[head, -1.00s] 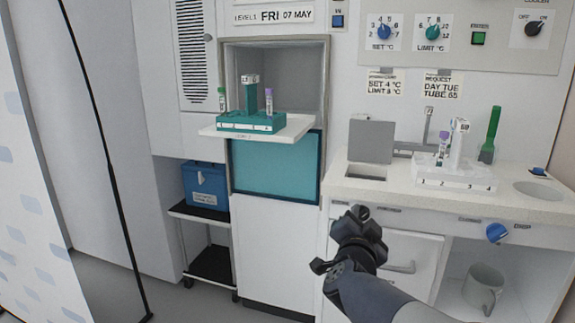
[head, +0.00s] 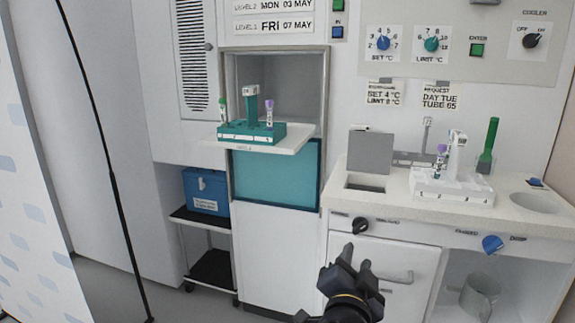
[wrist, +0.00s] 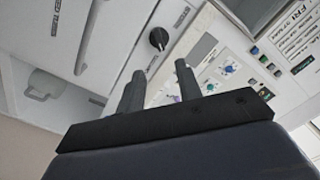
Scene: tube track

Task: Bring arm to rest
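My gripper (head: 357,258) is low in front of the white cabinet door below the counter in the head view. Its two dark fingers point up and stand a little apart, with nothing between them. The wrist view also shows the gripper (wrist: 158,80) with its fingers apart and empty. It touches nothing that I can see. Most of my arm is out of the head view.
The counter (head: 400,205) holds a white tube rack (head: 452,186) and a green-handled tool (head: 488,145). A teal rack (head: 250,131) with tubes stands on the pulled-out shelf (head: 290,145). A blue box (head: 206,190) sits on a cart.

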